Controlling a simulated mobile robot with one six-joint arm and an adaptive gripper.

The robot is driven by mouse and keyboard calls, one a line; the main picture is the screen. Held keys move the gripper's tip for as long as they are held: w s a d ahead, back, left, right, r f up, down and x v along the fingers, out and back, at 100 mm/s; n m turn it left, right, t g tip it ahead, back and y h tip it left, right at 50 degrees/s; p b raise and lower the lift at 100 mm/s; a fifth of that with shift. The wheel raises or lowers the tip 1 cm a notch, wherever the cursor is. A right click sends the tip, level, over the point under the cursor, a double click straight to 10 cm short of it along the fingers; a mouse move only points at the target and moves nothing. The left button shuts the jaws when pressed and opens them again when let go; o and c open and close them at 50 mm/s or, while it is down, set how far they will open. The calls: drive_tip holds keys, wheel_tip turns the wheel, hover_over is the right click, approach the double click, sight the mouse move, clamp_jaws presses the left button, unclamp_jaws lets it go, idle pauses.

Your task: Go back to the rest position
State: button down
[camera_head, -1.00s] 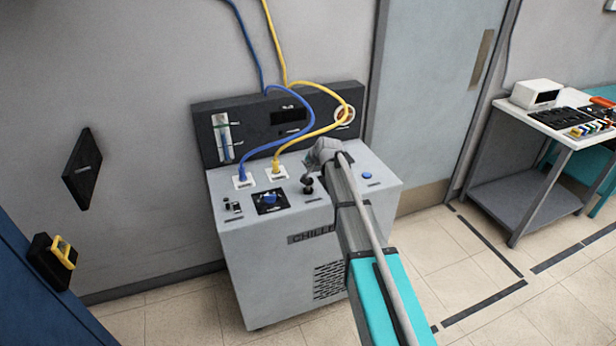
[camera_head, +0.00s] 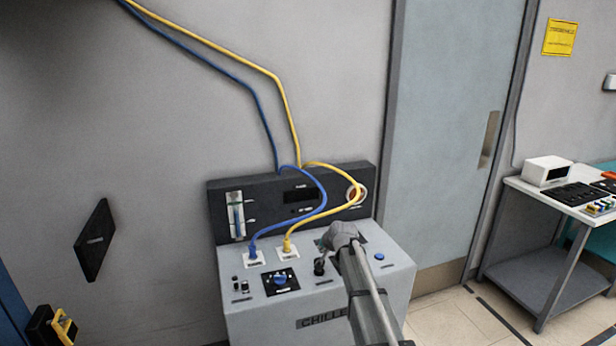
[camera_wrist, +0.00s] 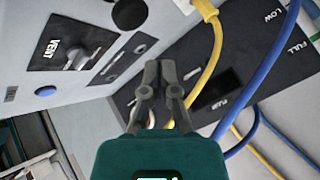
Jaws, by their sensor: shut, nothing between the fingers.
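My gripper (camera_wrist: 158,78) is shut and empty in the wrist view, its fingertips together in front of the chiller's dark back panel (camera_wrist: 270,60). In the head view my arm reaches up from below over the chiller (camera_head: 245,305), and its wrist end covers part of the top near the back panel. The fingers cannot be made out there. The wrist view also shows the vent knob (camera_wrist: 80,60) and a blue button (camera_wrist: 46,91) to the left of the fingers. Whether the fingers touch anything cannot be told.
A blue hose (camera_head: 262,241) and a yellow hose (camera_head: 289,240) plug into the chiller top and run up the wall, close to my gripper. A grey door (camera_head: 445,130) is behind to the right. A bench (camera_head: 540,195) with equipment stands at far right.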

drive_tip(key=s+d+f+n+g+h, duration=0.1)
drive_tip(key=s+d+g, duration=0.1)
drive_tip(key=s, duration=1)
drive_tip(key=s+d+f+n+g+h, duration=0.1)
drive_tip(key=s+d, duration=0.4)
drive_tip(key=s, duration=0.7)
drive_tip(key=s+d+f+n+g+h, duration=0.1)
drive_tip(key=s+d+f+n+g, duration=0.1)
drive_tip(key=s, duration=1)
drive_tip(key=d+f+g, duration=0.1)
drive_tip(key=d+g, duration=0.1)
drive_tip(key=shift+s+d+g, duration=0.15)
drive_tip(key=shift+s+g, duration=0.2)
drive_tip(key=shift+g, duration=0.05)
drive_tip(key=shift+w, duration=0.1)
drive_tip(key=w+a+r+m+t+y+p, duration=0.1)
drive_tip(key=w+a+r+t, duration=0.1)
drive_tip(key=w, duration=1)
drive_tip(key=w+a+r+m+t+y+p, duration=0.1)
drive_tip(key=w+a+r+t, duration=0.2)
drive_tip(key=w, duration=1)
drive_tip(key=w+a+r+m+t+y+p, duration=0.1)
drive_tip(key=w+a+r+m+t, duration=0.1)
drive_tip(key=w+a, duration=0.5)
drive_tip(key=w+r+t, duration=0.1)
drive_tip(key=w+r, duration=0.1)
drive_tip(key=w, duration=0.4)
drive_tip(key=shift+w+r+p, duration=0.2)
drive_tip(key=shift+p, duration=0.2)
drive_tip(key=shift+f, duration=0.1)
